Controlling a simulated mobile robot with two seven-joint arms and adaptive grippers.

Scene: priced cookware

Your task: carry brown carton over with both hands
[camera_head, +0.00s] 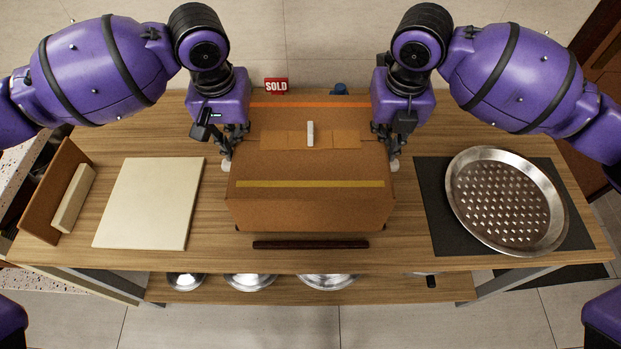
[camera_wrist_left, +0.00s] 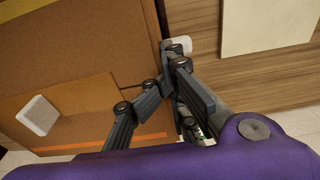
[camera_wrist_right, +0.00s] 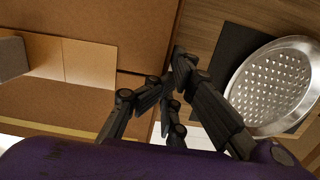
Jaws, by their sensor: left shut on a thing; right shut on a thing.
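The brown carton (camera_head: 310,205) is at the middle of the wooden table in the head view, with a yellow stripe near its front edge and a small white block on its top. My left gripper (camera_head: 228,160) is shut on the carton's left side. My right gripper (camera_head: 392,162) is shut on its right side. The carton also fills much of the left wrist view (camera_wrist_left: 80,50) and of the right wrist view (camera_wrist_right: 100,100). Whether its underside touches the table is hidden.
A cream board (camera_head: 150,203) lies left of the carton. A perforated metal pan (camera_head: 507,200) rests on a black mat (camera_head: 436,235) at the right. A dark bar (camera_head: 310,244) lies in front of the carton. A red SOLD sign (camera_head: 276,86) stands behind. Metal bowls (camera_head: 250,281) sit on the lower shelf.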

